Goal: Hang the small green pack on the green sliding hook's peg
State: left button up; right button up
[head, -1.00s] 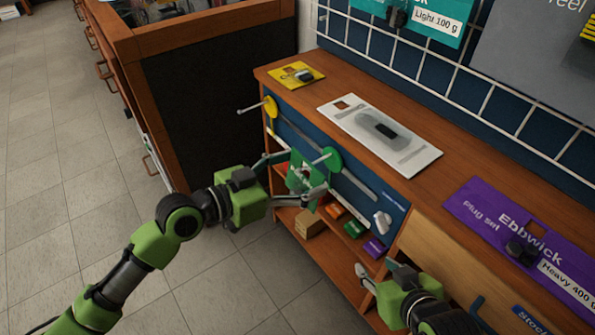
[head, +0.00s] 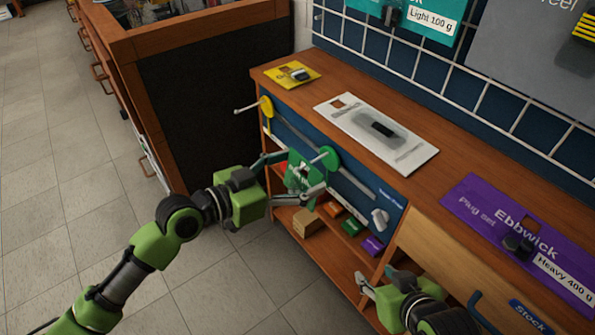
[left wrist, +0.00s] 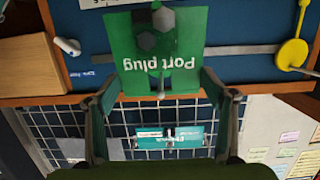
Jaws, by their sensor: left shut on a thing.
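The small green pack (head: 300,172) is held at the front of the hook board. In the left wrist view the pack (left wrist: 150,72) shows upside-down "Port plug" lettering and a dark grey plug. My left gripper (head: 303,176) is shut on the pack, with a finger at each side. The green sliding hook (head: 330,157) has a round green disc on the rail, just right of the pack. Its peg points toward the pack's top; a pale peg-like tip shows at the card's edge in the wrist view. I cannot tell whether it passes through the card. My right gripper (head: 375,281) looks open and empty.
A yellow hook (head: 267,107) is further left on the rail and a white hook (head: 380,219) further right. Small coloured boxes (head: 350,228) sit on the shelf below. Yellow (head: 293,75), white (head: 400,152) and purple (head: 490,225) packs lie on the counter.

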pick_arm(q)
jog(key=o, duration=1.2)
jog(key=v, duration=1.2)
